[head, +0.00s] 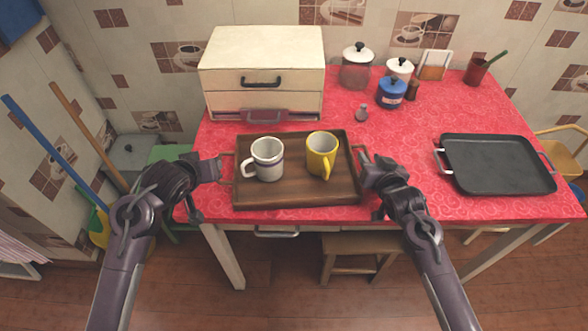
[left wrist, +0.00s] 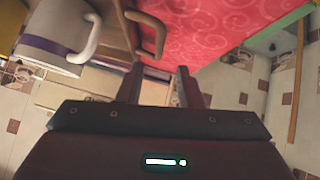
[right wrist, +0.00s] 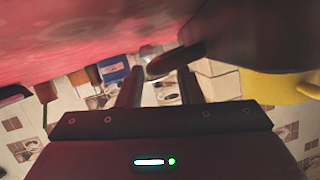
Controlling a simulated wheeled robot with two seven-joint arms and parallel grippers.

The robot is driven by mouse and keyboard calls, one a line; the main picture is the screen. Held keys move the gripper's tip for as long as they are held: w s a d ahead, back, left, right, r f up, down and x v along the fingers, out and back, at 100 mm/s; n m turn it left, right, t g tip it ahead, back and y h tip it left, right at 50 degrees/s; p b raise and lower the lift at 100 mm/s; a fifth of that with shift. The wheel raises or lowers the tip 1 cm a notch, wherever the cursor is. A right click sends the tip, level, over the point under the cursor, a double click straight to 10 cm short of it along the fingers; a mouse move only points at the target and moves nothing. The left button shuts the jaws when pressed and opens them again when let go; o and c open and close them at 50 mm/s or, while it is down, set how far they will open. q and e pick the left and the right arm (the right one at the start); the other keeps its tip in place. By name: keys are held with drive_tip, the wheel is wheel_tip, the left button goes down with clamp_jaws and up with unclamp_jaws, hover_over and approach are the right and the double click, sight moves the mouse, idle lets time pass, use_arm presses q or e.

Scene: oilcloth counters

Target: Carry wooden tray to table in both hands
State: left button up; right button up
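The brown wooden tray (head: 290,195) lies flat on the red-covered table. A white mug (head: 267,160) with a dark band and a yellow mug (head: 321,154) stand upright in it. My left gripper (head: 218,169) is at the tray's left end; in the left wrist view its fingers (left wrist: 160,75) are apart and empty, with the tray's left handle (left wrist: 150,38) just beyond them. My right gripper (head: 364,160) is at the tray's right end. In the right wrist view its fingers (right wrist: 160,75) are apart, with the dark right handle (right wrist: 172,62) at or just beyond their tips; contact is unclear.
A cream drawer box (head: 262,75) stands behind the tray. Jars, including a blue one (head: 391,92), stand at the back. A black pan (head: 498,165) lies on the right of the red table (head: 405,145). A wooden stool (head: 358,245) is below the front edge.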

use_arm(q)
drive_tip(key=shift+w+f, duration=0.15)
drive_tip(key=shift+f, duration=0.1)
use_arm(e)
drive_tip(key=shift+s+a+f+g, duration=0.2)
drive_tip(key=shift+s+f+g, duration=0.1)
drive_tip(key=shift+s+f, duration=0.7)
use_arm(q)
drive_tip(key=shift+r, duration=0.15)
use_arm(e)
drive_tip(key=s+r, duration=0.2)
drive_tip(key=s+d+r, duration=0.1)
drive_tip(key=s+r, duration=0.1)
drive_tip(key=shift+s+d, duration=0.2)
drive_tip(key=shift+s, duration=0.2)
drive_tip(key=shift+s+d+r, duration=0.1)
drive_tip(key=shift+s+r, duration=0.2)
drive_tip(key=shift+r, duration=0.05)
